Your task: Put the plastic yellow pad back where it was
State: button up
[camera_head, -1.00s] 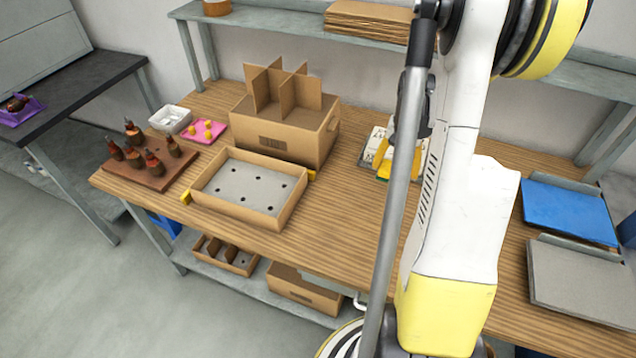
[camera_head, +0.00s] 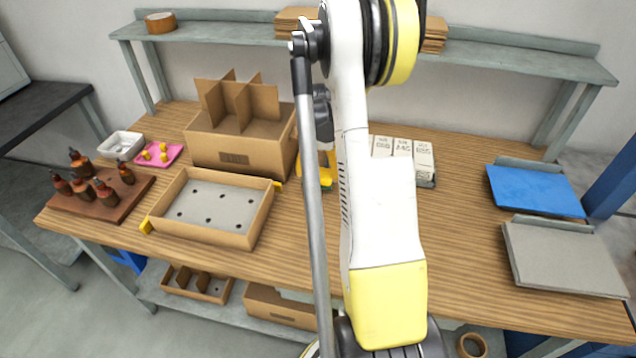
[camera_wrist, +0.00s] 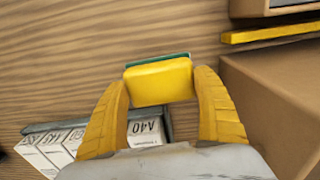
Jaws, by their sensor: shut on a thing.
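The yellow pad (camera_wrist: 160,82) is a small block with a dark green layer along its far edge in the wrist view. My gripper (camera_wrist: 162,84) is shut on it, with one yellow finger at each side. The wooden tabletop (camera_wrist: 100,40) shows beyond the pad; the gap between them is hard to judge. In the head view my gripper (camera_head: 327,170) is partly behind my arm, between the divided cardboard box and the white labelled boxes. The pad cannot be made out clearly there.
The cardboard box (camera_head: 240,155) stands close to the left of my gripper. White labelled boxes (camera_head: 403,150) are to its right. A shallow tray (camera_head: 250,238), with yellow pieces at its corners, is at front left. Blue (camera_head: 535,190) and grey (camera_head: 565,258) panels lie at the right.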

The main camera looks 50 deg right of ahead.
aim_at(318, 180)
jog(key=shift+f+b, duration=0.5)
jog(key=shift+f, duration=1)
jog(key=shift+f, duration=0.15)
jog(key=o, duration=1.2)
notch_tip(318, 180, up, 12)
jog(key=p, duration=0.4)
jog(key=shift+r, duration=0.2)
jog(key=a+r+n+t+h, duration=0.1)
jog(key=a+r+n+t, duration=0.15)
jog(key=a+r, duration=0.55)
jog(key=a+r+n+t, duration=0.1)
jog(key=a+r+n, duration=0.25)
jog(key=a, duration=0.85)
jog(key=s+a+n+t, duration=0.1)
jog(key=s+a+n, duration=0.1)
jog(key=a, duration=0.4)
jog(key=s+a+r+n+t, duration=0.1)
jog(key=s+a+n, duration=0.1)
jog(key=s+a, duration=0.2)
jog(key=s+a+r+n+t+y, duration=0.1)
jog(key=s+a+n, duration=0.1)
jog(key=a, duration=0.6)
jog(key=shift+s+n+t, duration=0.3)
jog(key=shift+s+t, duration=0.05)
jog(key=shift+s, duration=0.15)
